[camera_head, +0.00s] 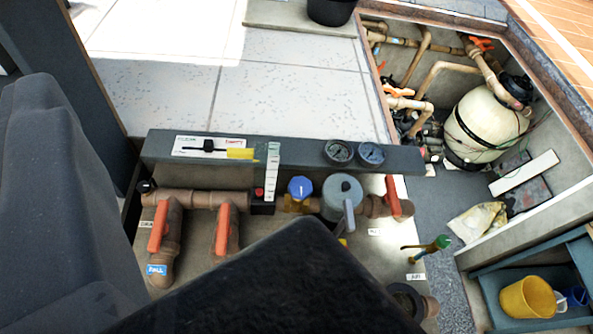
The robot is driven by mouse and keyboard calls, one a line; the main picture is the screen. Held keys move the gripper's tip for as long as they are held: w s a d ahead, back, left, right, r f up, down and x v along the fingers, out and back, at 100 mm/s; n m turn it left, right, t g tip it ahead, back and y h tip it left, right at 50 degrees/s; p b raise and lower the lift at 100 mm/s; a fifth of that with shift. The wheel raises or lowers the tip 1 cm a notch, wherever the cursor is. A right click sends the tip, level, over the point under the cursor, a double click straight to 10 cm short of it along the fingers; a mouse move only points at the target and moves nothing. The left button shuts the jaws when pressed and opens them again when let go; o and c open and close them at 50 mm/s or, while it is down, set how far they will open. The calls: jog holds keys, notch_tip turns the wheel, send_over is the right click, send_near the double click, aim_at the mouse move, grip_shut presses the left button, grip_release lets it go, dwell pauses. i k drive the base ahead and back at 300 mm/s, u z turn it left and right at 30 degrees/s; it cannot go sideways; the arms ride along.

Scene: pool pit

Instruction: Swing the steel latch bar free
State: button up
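I cannot make out a steel latch bar for certain. A grey panel (300,153) runs above a row of brown pipes and valves. On its left part is a white plate (185,146) with a dark horizontal bar across it and a yellow tag (240,154) at its right end. A grey round valve body (342,190) with a grey lever (349,217) stands below the panel. Large dark shapes, which look like my own arm, fill the left and bottom centre and hide part of the pipework. I see no gripper fingers.
Orange-handled valves (159,226) and a blue-capped valve (300,188) are near the panel. Two gauges (339,151) sit on it. A cream filter tank (487,122) stands in the pit at right. A yellow bucket (527,298) is on a shelf.

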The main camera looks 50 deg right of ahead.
aim_at(347, 206)
jog(key=u, duration=1.15)
jog(key=k, duration=1.6)
jog(key=z, duration=1.35)
jog(key=i, duration=1)
jog(key=u, duration=0.1)
